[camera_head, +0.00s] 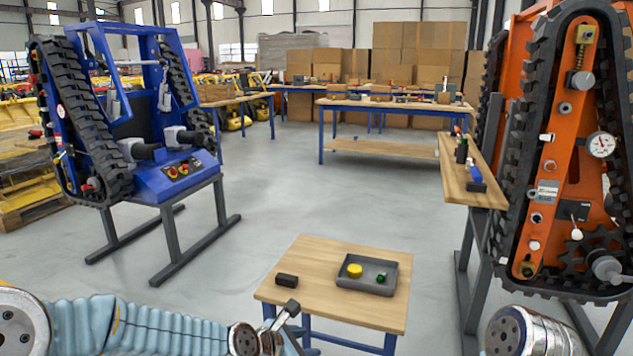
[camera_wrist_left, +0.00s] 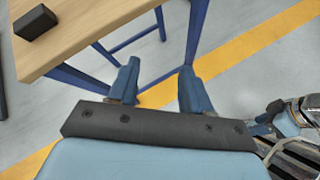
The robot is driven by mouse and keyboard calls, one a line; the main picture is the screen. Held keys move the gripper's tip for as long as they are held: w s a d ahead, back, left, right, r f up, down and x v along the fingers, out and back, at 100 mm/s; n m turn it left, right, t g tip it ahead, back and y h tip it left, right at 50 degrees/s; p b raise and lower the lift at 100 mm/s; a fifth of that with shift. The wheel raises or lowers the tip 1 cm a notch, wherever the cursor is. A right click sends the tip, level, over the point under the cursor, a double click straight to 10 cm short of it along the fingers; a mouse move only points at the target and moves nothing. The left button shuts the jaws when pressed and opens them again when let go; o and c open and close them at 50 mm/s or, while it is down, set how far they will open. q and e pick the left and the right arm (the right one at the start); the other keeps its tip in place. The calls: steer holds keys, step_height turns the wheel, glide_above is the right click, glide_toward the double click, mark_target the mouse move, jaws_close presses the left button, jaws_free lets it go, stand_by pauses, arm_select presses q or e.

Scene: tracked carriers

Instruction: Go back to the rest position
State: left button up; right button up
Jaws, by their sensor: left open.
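My left arm comes in low from the left in the head view. Its gripper (camera_head: 291,318) is at the near left edge of the small wooden table, partly cut off by the bottom of the picture. In the left wrist view the two blue fingers of the left gripper (camera_wrist_left: 158,84) stand apart with nothing between them. Grey floor with a yellow line shows beyond them. My right gripper is not in view; only a silver arm part shows at the bottom right of the head view.
The small table (camera_head: 325,258) carries a black block (camera_head: 287,280) and a grey tray (camera_head: 346,283) holding a yellow round piece (camera_head: 354,271) and a small green piece (camera_head: 381,277). A blue tracked carrier (camera_head: 187,182) stands left, an orange one (camera_head: 558,165) right.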

arm_select(q)
steer(key=s+a+f+m+g+y, duration=0.1)
steer(key=s+a+f+m+g, duration=0.2)
steer(key=s+f+m, duration=0.7)
steer(key=s+a+f+m+g+y, duration=0.1)
steer(key=s+a+f+m+g, duration=0.2)
steer(key=s+f+m, duration=0.7)
step_height(320, 180, down, 8)
steer(key=shift+s+a+f+m+g+y, duration=0.2)
steer(key=shift+s+a+m+g+y, duration=0.15)
steer(key=shift+s+a, duration=0.55)
steer(key=shift+s+d, duration=0.2)
